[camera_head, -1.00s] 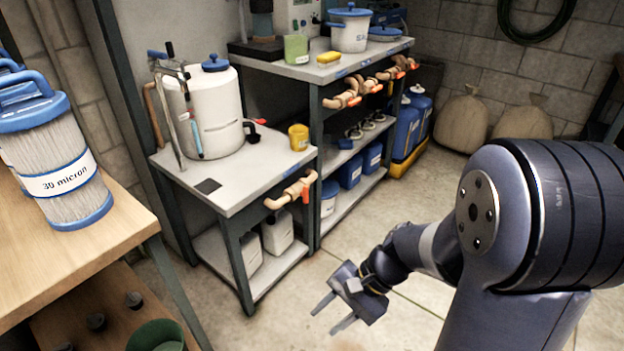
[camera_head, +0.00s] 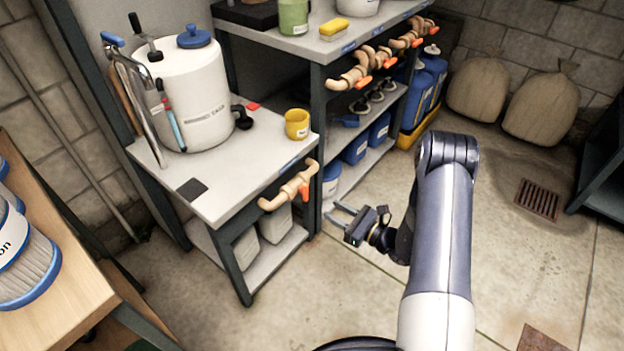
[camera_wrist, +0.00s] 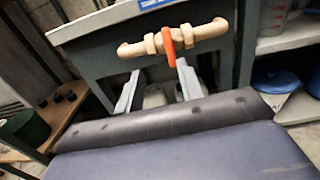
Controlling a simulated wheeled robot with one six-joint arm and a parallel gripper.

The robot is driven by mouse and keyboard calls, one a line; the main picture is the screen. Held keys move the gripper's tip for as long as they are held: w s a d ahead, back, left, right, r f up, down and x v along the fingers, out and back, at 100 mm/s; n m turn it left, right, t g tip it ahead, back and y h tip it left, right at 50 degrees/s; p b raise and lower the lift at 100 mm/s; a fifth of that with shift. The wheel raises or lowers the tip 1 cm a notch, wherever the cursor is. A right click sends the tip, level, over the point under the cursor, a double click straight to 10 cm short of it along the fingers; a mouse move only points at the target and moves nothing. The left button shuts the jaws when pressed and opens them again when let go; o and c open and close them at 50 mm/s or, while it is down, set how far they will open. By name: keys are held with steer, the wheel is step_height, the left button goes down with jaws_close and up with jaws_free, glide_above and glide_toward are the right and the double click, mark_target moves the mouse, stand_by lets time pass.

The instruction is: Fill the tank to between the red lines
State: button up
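The white tank (camera_head: 205,90) with a blue lid stands on the grey bench (camera_head: 235,185). A narrow tube (camera_head: 172,122) with blue and red parts runs up its side; I cannot make out red lines or a level. A metal tap (camera_head: 140,105) with a blue handle (camera_head: 112,40) rises at its left. A black spout with a red handle (camera_head: 253,106) is at its right. My gripper (camera_head: 341,216) is open and empty, apart from the bench front. In the wrist view, the orange valve handle (camera_wrist: 169,47) on a copper pipe appears beyond my open gripper (camera_wrist: 158,86).
A yellow cup (camera_head: 297,124) stands at the bench's right. More pipes with orange handles (camera_head: 363,83) line the neighbouring shelf. Sacks (camera_head: 542,105) sit by the back wall. A wooden table (camera_head: 60,310) is at the left. The floor around my arm is mostly clear.

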mark_target(307, 192)
steer(key=shift+m+t, duration=0.3)
steer(key=x, duration=0.7)
steer(key=w+b+x, duration=0.1)
steer(key=x, duration=0.2)
steer(key=shift+w+f, duration=0.2)
steer(key=shift+f, duration=0.2)
jaws_close()
